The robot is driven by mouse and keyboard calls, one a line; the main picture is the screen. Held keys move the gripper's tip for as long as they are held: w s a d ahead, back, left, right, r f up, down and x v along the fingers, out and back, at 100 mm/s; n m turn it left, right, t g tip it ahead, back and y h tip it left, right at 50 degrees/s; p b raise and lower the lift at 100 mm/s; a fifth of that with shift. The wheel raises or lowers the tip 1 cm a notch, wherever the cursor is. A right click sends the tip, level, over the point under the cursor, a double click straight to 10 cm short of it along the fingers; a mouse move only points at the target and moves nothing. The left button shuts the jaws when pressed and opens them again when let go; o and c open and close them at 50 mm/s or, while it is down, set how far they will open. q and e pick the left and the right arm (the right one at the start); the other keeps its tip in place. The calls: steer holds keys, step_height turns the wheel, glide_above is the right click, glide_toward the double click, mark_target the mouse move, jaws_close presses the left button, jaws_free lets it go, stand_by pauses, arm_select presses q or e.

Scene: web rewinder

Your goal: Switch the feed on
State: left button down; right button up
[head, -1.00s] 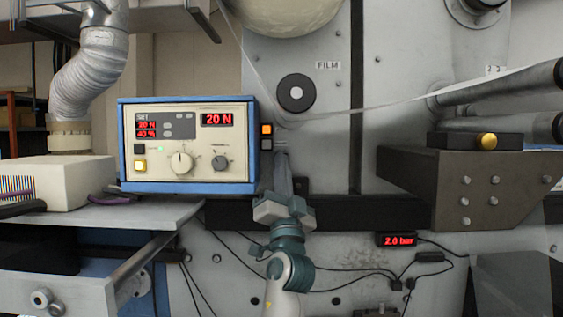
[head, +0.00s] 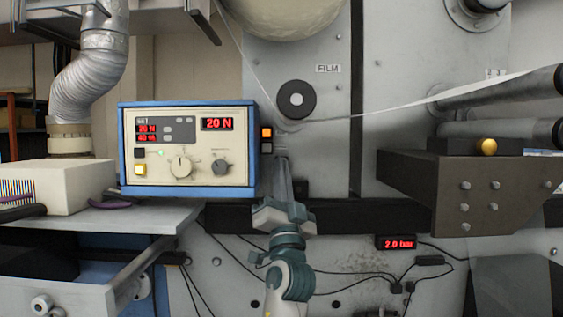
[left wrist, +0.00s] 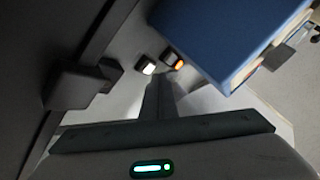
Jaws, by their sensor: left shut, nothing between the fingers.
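Two small push buttons sit one above the other right of the blue control box (head: 188,193). The upper button (head: 266,132) is lit orange. The lower button (head: 266,147) looks pale grey, partly in shade. In the left wrist view the orange button (left wrist: 175,61) and a white-lit button (left wrist: 146,66) show just ahead of the fingers. My left gripper (head: 280,162) points up, its closed fingers empty, just below and right of the buttons. In the left wrist view its fingertips (left wrist: 158,82) are near both buttons; contact cannot be told. My right gripper is not in view.
The box face has red displays (head: 217,123), knobs (head: 181,167) and a lit yellow button (head: 140,169). A film web (head: 410,105) runs right from a dark roller (head: 295,100). A dark bracket block (head: 470,190) juts out at right. Cables hang below.

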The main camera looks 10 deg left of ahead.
arm_select(q)
steer(key=shift+s, duration=0.2)
stand_by(0.3)
steer(key=s+p, duration=0.1)
steer(key=s, duration=0.1)
steer(key=s+d+p, duration=0.1)
steer(key=s, duration=0.1)
steer(key=shift+s+p, duration=0.3)
steer(key=shift+s, duration=0.05)
stand_by(0.4)
